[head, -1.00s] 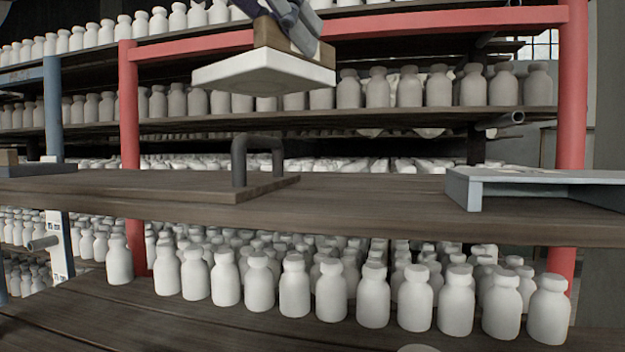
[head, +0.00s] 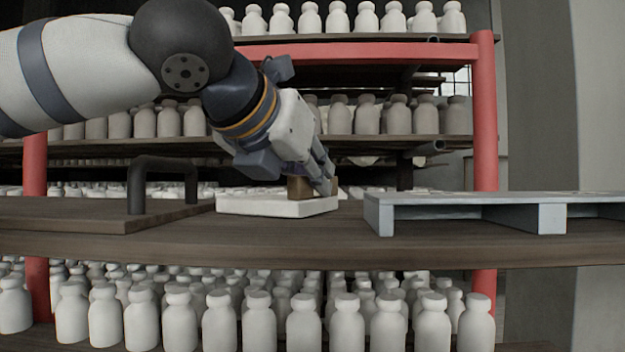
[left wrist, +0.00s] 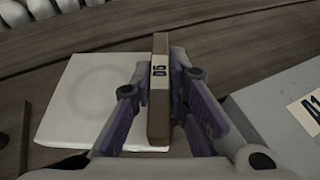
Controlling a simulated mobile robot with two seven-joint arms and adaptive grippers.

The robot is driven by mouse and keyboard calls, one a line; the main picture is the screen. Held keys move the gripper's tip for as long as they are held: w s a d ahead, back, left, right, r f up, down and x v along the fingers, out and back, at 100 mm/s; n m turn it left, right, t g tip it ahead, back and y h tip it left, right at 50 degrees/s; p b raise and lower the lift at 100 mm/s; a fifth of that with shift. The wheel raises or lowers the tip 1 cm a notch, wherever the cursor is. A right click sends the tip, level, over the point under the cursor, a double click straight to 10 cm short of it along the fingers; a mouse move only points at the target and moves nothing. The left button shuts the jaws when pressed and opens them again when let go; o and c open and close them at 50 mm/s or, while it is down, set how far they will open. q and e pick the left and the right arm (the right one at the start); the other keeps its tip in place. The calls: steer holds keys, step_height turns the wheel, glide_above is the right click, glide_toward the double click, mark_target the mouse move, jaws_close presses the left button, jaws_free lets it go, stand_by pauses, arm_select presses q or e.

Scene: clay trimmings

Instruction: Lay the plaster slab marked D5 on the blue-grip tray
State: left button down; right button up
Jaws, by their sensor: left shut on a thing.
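The plaster slab (head: 275,207) is white and square with a brown upright grip block; in the left wrist view the slab (left wrist: 85,95) shows a faint ring. The block's label (left wrist: 159,70) appears to read D5. My left gripper (head: 325,178) is shut on this block, with a finger on each side in the left wrist view (left wrist: 160,95). The slab is level, at or just above the plank. A brown board with a dark grey handle (head: 135,185) lies to its left. No clearly blue grip shows. My right gripper is not in view.
A grey pallet-like stand (head: 450,199) is close on the slab's right; its label (left wrist: 312,112) begins with A1. The wooden plank (head: 300,240) carries both. White bottles (head: 305,320) fill the shelves below and behind. A red post (head: 485,120) rises behind the stand.

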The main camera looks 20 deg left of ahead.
arm_select(q)
steer(key=shift+s+r, duration=0.15)
steer(key=shift+s, duration=0.05)
steer(key=c, duration=1.6)
jaws_free()
steer(key=shift+f, duration=0.2)
steer(key=shift+o, duration=0.2)
